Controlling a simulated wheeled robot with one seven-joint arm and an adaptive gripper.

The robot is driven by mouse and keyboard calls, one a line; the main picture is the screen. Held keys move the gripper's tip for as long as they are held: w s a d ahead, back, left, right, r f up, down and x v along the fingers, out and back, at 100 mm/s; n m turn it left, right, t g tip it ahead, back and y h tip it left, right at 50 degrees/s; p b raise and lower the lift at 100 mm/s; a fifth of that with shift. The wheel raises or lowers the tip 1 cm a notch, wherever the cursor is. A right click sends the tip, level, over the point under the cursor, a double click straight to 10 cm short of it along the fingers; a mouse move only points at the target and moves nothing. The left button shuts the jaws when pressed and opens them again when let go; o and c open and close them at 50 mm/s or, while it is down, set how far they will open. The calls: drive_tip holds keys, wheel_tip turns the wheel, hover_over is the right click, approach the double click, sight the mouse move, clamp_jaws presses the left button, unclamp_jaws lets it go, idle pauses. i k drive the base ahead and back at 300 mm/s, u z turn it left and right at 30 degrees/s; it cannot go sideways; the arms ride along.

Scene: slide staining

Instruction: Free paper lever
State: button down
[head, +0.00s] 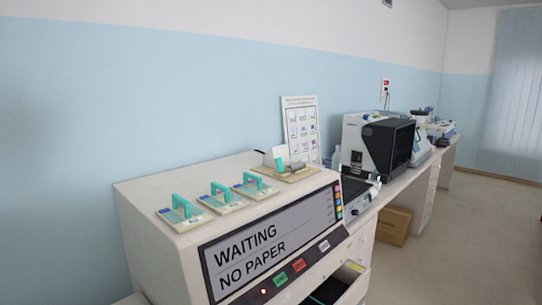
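A cream machine (150,222) shows a grey screen (318,208) that reads "WAITING NO PAPER". On its top, at the back right, a tan board (262,170) carries an upright white piece (269,158), a small teal piece (279,164) and a grey roll-like part (297,166). The teal piece may be the paper lever; it is too small to tell what it touches or whether it is blocked. My gripper is not in view.
Three flat plates with teal handles (182,206) stand in a row on the machine's top. Green and red buttons (299,265) sit below the screen. An open drawer (345,285) juts out at lower right. A black-fronted device (390,145) stands on the bench behind, a cardboard box (395,225) beneath.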

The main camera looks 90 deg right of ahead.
sight(279, 165)
drive_tip(key=k, duration=1.05)
drive_tip(key=z, duration=1.5)
